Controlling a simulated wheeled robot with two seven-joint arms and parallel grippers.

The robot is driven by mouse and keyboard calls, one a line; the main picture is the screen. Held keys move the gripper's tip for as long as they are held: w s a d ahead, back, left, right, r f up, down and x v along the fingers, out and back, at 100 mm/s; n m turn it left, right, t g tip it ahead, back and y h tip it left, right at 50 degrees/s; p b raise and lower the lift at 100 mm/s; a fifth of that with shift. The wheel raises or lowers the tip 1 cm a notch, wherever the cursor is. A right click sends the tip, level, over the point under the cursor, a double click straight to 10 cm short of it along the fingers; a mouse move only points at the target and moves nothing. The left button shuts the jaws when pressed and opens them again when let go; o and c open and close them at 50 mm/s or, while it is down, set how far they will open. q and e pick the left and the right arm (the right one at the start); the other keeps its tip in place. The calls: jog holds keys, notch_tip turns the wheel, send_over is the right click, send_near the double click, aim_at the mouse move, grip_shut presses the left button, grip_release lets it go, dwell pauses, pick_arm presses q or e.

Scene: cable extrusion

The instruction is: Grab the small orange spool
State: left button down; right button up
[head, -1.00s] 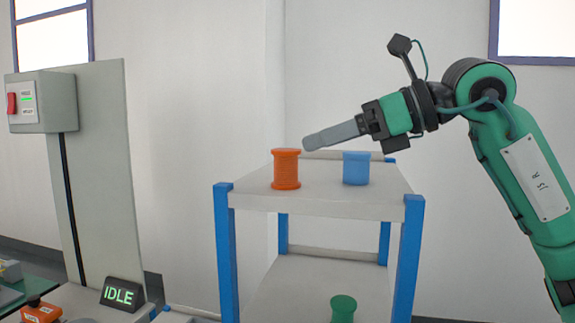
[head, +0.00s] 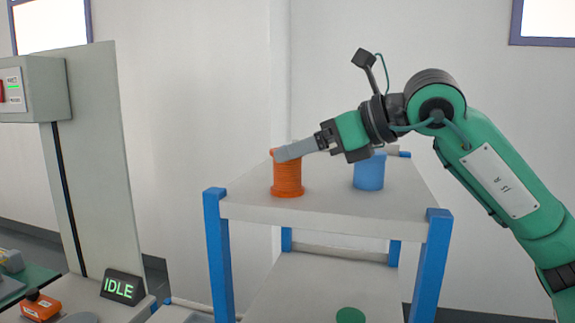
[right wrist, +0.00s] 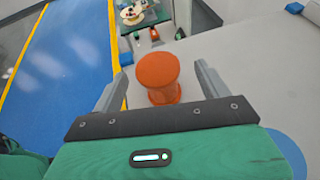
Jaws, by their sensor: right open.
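The small orange spool (head: 288,178) stands upright on the top shelf of the blue-and-white rack (head: 330,213), near its left side. My right gripper (head: 285,152) reaches in from the right, with its fingers at the spool's top in the head view. In the right wrist view the orange spool (right wrist: 159,78) sits between the two open fingers of my right gripper (right wrist: 159,88), with a gap on each side. The gripper is open and holds nothing. My left gripper is not in view.
A blue spool (head: 369,172) stands right of the orange one, below my right wrist. A green spool (head: 350,315) is on the lower shelf. A grey panel with an IDLE display (head: 122,288) stands at left. An orange item (head: 40,306) lies at lower left.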

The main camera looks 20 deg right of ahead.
jog(key=shift+w+a+f+p, duration=0.1)
jog(key=shift+w+a+p, duration=0.2)
jog(key=shift+a+p, duration=0.35)
jog(key=p+x, duration=0.2)
jog(key=x, duration=0.1)
jog(key=shift+w+d+f, duration=0.1)
jog(key=shift+f, duration=0.05)
jog(key=shift+w+f, duration=0.2)
jog(key=shift+w, duration=0.05)
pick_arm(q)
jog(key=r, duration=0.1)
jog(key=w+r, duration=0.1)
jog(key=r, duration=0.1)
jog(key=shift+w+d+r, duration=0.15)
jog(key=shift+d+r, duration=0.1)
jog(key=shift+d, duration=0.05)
pick_arm(e)
jog(key=c, duration=1.1)
